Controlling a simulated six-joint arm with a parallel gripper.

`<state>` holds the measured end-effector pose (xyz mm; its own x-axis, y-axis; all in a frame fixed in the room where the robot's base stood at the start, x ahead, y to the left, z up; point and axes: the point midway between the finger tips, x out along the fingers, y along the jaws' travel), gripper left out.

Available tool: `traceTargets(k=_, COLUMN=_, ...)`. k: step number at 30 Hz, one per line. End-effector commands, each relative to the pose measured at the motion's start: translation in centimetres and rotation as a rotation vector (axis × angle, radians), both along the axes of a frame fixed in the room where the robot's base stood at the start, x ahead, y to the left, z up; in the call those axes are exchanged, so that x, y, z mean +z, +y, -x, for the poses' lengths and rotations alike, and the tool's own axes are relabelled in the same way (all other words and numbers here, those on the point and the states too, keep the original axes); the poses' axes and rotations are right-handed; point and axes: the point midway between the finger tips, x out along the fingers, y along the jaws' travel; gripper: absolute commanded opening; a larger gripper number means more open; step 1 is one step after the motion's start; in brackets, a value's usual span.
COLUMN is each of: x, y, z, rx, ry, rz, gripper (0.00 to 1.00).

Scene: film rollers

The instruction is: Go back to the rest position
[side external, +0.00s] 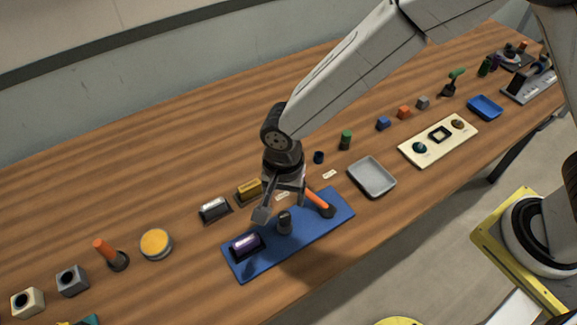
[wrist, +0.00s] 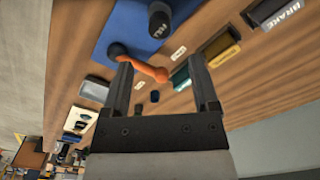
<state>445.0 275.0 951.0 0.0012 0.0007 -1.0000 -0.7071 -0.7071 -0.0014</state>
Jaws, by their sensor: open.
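My gripper (side external: 281,205) is open above the blue mat (side external: 287,245), fingers pointing down. In the wrist view its two fingers (wrist: 162,75) stand apart, with nothing seen held between them. A small dark canister (side external: 284,224) stands on the mat just below the gripper; its lettered top shows in the wrist view (wrist: 158,24). An orange-handled tool (side external: 316,200) with a dark end is on the mat to the right of the gripper. A purple-topped dark block (side external: 246,246) lies at the mat's left end. Whether any finger touches the orange tool is unclear.
Behind the mat are a silver-topped block (side external: 214,208) and a yellow block (side external: 249,189). A grey tray (side external: 372,177) is to the right, a yellow-topped round tin (side external: 156,243) to the left. The table's rear left is clear.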

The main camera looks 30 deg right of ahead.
Motion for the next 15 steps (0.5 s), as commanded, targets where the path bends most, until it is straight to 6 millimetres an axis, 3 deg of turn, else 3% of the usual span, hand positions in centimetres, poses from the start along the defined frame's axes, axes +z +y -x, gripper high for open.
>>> traceTargets(k=8, x=0.5, y=-1.1, z=-0.3, rx=0.023, ry=-0.007, rz=-0.006, gripper=0.77)
traceTargets(k=15, x=2.4, y=-5.7, z=-1.3, rx=0.130, ry=-0.039, rz=-0.020, gripper=0.77)
